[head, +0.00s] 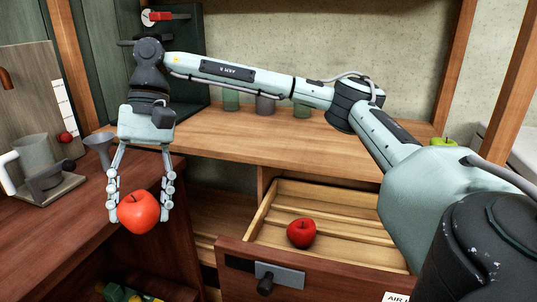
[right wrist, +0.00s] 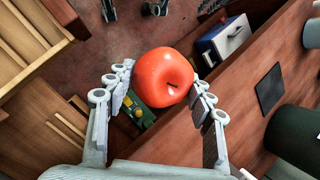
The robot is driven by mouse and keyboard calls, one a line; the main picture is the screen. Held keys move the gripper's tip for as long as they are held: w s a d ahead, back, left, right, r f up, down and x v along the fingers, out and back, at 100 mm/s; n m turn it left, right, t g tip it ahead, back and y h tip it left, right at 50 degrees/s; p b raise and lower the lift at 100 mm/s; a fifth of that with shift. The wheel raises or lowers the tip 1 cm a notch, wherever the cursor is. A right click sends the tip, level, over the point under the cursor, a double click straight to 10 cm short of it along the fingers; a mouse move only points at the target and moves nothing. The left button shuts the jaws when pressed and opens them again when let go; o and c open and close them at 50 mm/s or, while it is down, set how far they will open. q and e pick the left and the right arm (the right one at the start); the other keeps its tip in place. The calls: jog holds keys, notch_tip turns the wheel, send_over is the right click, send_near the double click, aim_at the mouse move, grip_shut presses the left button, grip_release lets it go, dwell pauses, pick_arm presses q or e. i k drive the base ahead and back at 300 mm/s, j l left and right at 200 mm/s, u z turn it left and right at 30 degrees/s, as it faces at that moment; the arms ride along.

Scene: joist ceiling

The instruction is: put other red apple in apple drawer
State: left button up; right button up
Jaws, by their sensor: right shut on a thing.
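My right gripper (head: 140,208) is shut on a red apple (head: 139,213) and holds it in the air, left of the open drawer. The right wrist view shows this apple (right wrist: 162,77) between the two fingers of the gripper (right wrist: 155,95). The open wooden drawer (head: 340,268) is at the lower middle of the head view. Another red apple (head: 301,233) lies inside it, near its front left. My left gripper is not in view.
A mug (head: 34,157) and a funnel (head: 98,145) stand on the left counter (head: 60,225). Several glasses stand at the back of the middle counter (head: 270,145). A green apple (head: 443,141) sits at the far right. The drawer has much bare room.

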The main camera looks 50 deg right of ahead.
aim_at(361, 254)
jog(key=j+z, duration=0.1)
jog(key=z, duration=0.3)
jog(key=j+z, duration=0.1)
jog(key=z, duration=0.35)
jog(key=k+z, duration=0.1)
jog(key=z, duration=0.3)
jog(key=k+j+z, duration=0.2)
jog(key=z, duration=0.2)
